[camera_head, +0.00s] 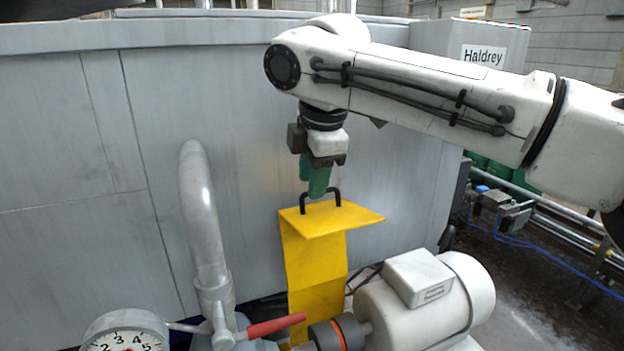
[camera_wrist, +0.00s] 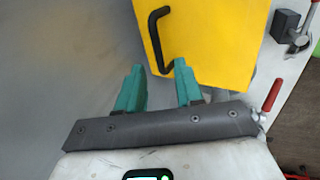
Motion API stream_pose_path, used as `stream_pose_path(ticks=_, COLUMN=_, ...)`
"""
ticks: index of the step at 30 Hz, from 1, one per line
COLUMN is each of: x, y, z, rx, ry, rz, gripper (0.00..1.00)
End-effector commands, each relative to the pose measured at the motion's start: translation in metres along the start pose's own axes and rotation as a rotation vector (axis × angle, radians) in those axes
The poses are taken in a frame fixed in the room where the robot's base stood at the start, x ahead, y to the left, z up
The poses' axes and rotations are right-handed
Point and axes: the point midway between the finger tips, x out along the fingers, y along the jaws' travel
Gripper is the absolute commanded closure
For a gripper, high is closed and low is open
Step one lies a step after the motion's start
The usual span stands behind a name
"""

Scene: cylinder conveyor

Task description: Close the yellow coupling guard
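The yellow coupling guard (camera_head: 318,285) is a bent plate that stands raised, with its upper flap sticking out to the right above the coupling. A black U-shaped handle (camera_head: 337,196) is on top of the flap. The dark coupling (camera_head: 351,331) with an orange ring lies uncovered below. My gripper (camera_head: 312,184) has green fingers pointing down at the handle's left part. In the wrist view the fingers (camera_wrist: 159,66) are apart, with the near end of the handle (camera_wrist: 153,40) between or just beyond their tips. Contact cannot be told. The yellow plate also shows there (camera_wrist: 215,40).
A white motor (camera_head: 425,305) stands right of the coupling. A grey pipe (camera_head: 203,215), a red lever (camera_head: 276,325) and a round gauge (camera_head: 125,336) are at left and front. A large grey metal wall (camera_head: 90,180) stands close behind the guard.

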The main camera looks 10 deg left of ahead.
Motion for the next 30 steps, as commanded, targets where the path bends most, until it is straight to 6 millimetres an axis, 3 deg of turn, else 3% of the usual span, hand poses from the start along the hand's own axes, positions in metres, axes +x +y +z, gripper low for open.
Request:
stream_pose_path(ticks=5, x=0.0113, y=0.0000, z=-0.0002, rx=0.000, ry=0.000, rz=0.000, gripper=0.64)
stream_pose_path(ticks=13, x=0.0131, y=-0.0001, z=-0.0003, rx=-0.001, ry=0.001, rz=0.000, gripper=0.64)
stream_pose_path(ticks=24, x=0.0128, y=-0.0001, z=-0.0003, rx=0.000, ry=0.001, rz=0.000, gripper=0.98)
stream_pose_path(ticks=30, x=0.0126, y=0.0000, z=-0.0002, rx=0.000, ry=0.001, rz=0.001, gripper=1.00)
